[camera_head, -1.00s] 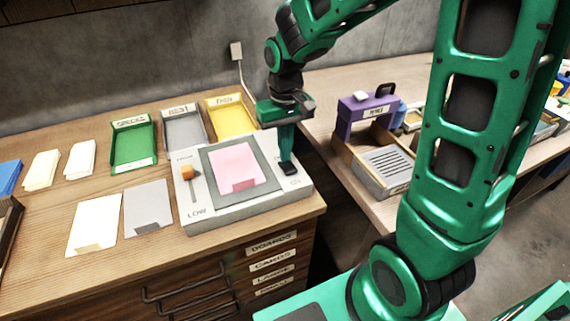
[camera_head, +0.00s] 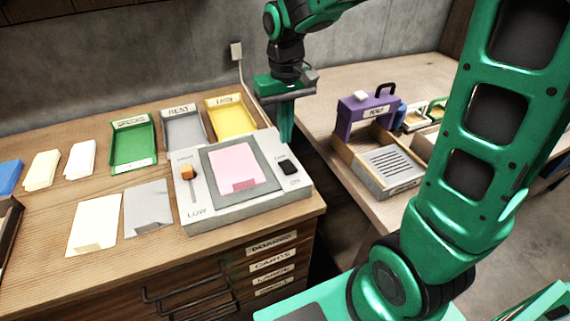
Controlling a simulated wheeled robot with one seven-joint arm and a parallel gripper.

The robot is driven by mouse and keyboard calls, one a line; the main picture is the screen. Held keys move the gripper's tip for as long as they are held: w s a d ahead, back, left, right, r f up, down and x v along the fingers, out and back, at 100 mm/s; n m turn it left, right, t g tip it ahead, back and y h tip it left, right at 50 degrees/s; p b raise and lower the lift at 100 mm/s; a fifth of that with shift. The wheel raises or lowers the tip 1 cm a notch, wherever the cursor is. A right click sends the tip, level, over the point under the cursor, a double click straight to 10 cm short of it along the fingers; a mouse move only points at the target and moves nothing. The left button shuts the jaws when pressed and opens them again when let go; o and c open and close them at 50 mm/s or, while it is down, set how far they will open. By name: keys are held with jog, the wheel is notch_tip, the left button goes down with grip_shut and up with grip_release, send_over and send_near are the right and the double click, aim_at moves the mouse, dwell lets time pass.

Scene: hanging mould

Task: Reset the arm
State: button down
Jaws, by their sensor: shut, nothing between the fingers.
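My green arm reaches in from the right, and my gripper (camera_head: 286,138) points down with its fingers together and nothing between them. It is above and behind the right back edge of the grey machine (camera_head: 210,215), close to the gap between the two tables. I cannot tell its exact height. The machine has a pink sheet (camera_head: 238,165) on its plate, an orange slider knob (camera_head: 187,172) at the left and a black switch (camera_head: 289,166) at the right. The switch is now in full view, apart from the gripper.
Green (camera_head: 133,144), grey (camera_head: 184,130) and yellow (camera_head: 231,118) trays stand behind the machine. Loose sheets lie at the left. A purple device (camera_head: 364,112) and a wooden box with a slotted grey top (camera_head: 392,166) stand on the right table. A wall outlet (camera_head: 236,51) has a cable.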

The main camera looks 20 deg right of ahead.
dwell(0.4)
jog(key=s+d+m, duration=0.3)
jog(key=s+d, duration=0.5)
jog(key=s, duration=0.3)
jog(key=s+d+m, duration=0.3)
jog(key=s+d, duration=0.6)
jog(key=s, duration=0.3)
jog(key=shift+s+r, duration=0.15)
jog(key=shift+s, duration=0.05)
jog(key=shift+d, duration=0.1)
jog(key=shift+w+f, duration=0.25)
jog(key=shift+w, duration=0.4)
